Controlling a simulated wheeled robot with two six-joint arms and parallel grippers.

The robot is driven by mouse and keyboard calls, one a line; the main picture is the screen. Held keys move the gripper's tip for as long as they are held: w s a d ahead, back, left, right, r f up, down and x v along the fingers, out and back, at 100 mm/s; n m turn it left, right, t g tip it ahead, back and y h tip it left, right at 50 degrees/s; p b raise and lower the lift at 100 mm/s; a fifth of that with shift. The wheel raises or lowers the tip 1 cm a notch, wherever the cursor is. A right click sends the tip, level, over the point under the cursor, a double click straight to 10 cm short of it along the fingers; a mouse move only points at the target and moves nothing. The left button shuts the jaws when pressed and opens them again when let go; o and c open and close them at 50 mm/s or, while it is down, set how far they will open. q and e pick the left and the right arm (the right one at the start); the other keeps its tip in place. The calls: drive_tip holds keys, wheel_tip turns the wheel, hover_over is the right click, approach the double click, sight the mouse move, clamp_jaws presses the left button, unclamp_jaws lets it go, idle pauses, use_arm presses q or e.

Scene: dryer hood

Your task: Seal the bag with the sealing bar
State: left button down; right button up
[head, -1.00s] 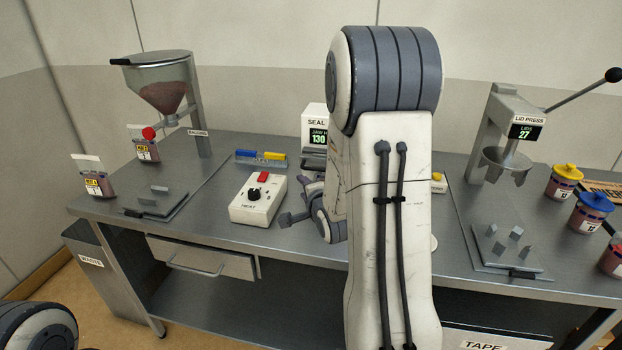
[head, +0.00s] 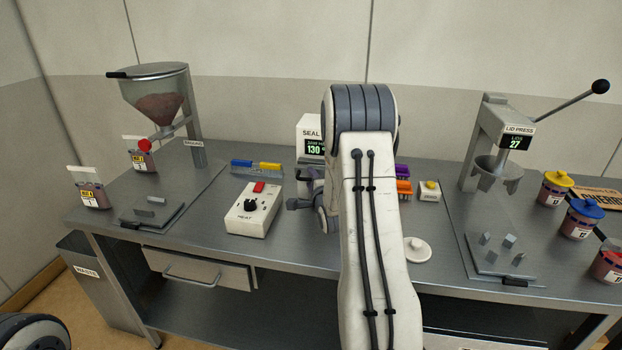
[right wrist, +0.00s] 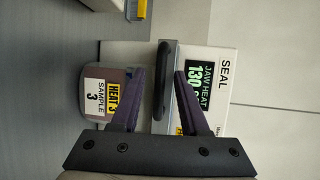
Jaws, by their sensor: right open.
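The sealer, labelled SEAL (head: 311,127), stands at the back middle of the bench with its display at 130. My right arm hides much of it. In the right wrist view its white front (right wrist: 228,85) fills the right side, and its black bar handle (right wrist: 160,55) shows between the fingers of my right gripper (right wrist: 160,76). The fingers are open on either side of the handle; I cannot tell how far beyond them it lies. A bag labelled HEAT 3, SAMPLE 3 (right wrist: 94,112) is beside the sealer, partly behind one finger. My left gripper is out of view.
A heat box (head: 246,222) with knob and red button stands left of my right arm, before a clip rack (head: 257,173). Other bags (head: 92,190) stand at left by the hopper (head: 158,85). The lid press (head: 492,135) and lidded jars (head: 585,217) are at right.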

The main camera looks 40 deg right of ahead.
clamp_jaws()
idle(1.5)
